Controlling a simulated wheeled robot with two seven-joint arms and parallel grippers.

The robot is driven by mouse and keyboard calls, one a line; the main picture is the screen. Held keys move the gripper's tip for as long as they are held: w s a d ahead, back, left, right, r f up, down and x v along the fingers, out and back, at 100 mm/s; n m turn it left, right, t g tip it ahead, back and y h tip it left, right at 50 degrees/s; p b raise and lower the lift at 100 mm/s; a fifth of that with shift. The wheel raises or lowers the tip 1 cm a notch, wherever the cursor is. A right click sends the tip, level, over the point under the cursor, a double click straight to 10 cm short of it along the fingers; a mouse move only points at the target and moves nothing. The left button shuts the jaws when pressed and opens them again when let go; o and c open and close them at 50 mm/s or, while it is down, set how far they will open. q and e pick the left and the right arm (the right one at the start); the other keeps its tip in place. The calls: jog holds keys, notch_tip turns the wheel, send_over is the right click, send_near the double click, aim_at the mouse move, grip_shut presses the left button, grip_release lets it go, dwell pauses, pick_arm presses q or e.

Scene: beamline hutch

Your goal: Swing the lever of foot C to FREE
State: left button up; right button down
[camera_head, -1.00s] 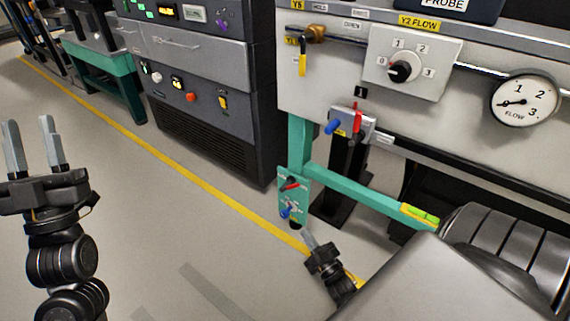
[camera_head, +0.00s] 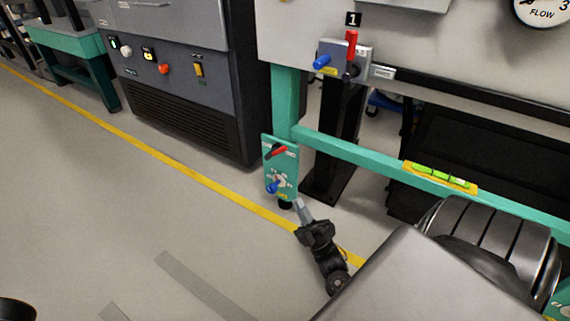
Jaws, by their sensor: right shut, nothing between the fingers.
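A teal foot plate (camera_head: 267,152) hangs at the bottom of the teal frame's leg (camera_head: 285,98). The print on the plate is too small to read, so I cannot tell the foot's letter or the marked positions. My right gripper (camera_head: 304,210) is shut and empty. Its fingertips are just right of and below the plate's lower edge, near the dark foot (camera_head: 285,204); I cannot tell whether they touch. My left gripper is out of view.
A green level (camera_head: 440,177) lies on the teal crossbar (camera_head: 370,157). A grey cabinet (camera_head: 185,75) stands behind left. The floor left of the yellow line (camera_head: 190,174) is mostly clear.

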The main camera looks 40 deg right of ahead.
jog(key=b, duration=0.3)
send_near(279, 151)
jog(key=w+a+r, duration=0.2)
jog(key=a+r, duration=0.1)
jog(key=shift+w+d+r+b, duration=0.35)
jog(key=shift+w+d+b, duration=0.15)
jog(key=shift+d+b, duration=0.1)
jog(key=shift+w+d+r+b, duration=0.3)
jog(key=shift+w+d+b, duration=0.25)
jog(key=shift+d+b, duration=0.05)
